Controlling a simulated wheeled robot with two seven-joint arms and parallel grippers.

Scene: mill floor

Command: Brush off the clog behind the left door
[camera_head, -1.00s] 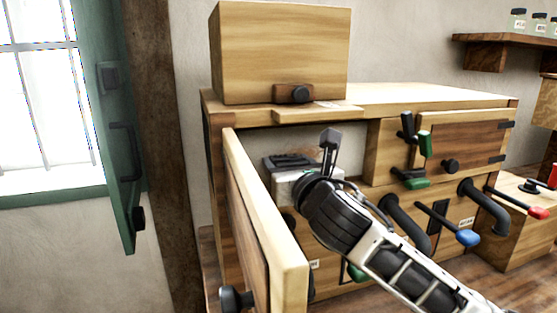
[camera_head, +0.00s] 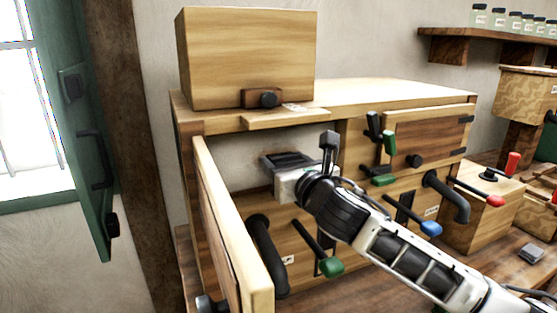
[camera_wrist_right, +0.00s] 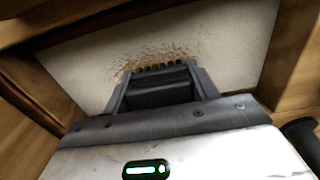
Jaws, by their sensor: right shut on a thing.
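The left door (camera_head: 232,235) of the wooden cabinet stands swung open toward me. Behind it is a recess with a pale back wall (camera_wrist_right: 80,70). My right gripper (camera_head: 288,161) is inside the recess, and it also shows in the right wrist view (camera_wrist_right: 160,88). It is shut on a dark brush-like block (camera_wrist_right: 162,72) with a row of small dark tufts along its front. The brown, crumbly clog (camera_wrist_right: 140,58) is a thin speckled patch on the pale surface, right at those tufts; part of it is hidden by them. My left gripper is out of view.
A wooden box (camera_head: 247,60) stands on the cabinet top. Black bent pipes (camera_head: 268,255) and levers with green (camera_head: 330,267) and blue (camera_head: 431,228) grips stick out of the front below and beside my arm. A green shutter (camera_head: 95,150) hangs at the left.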

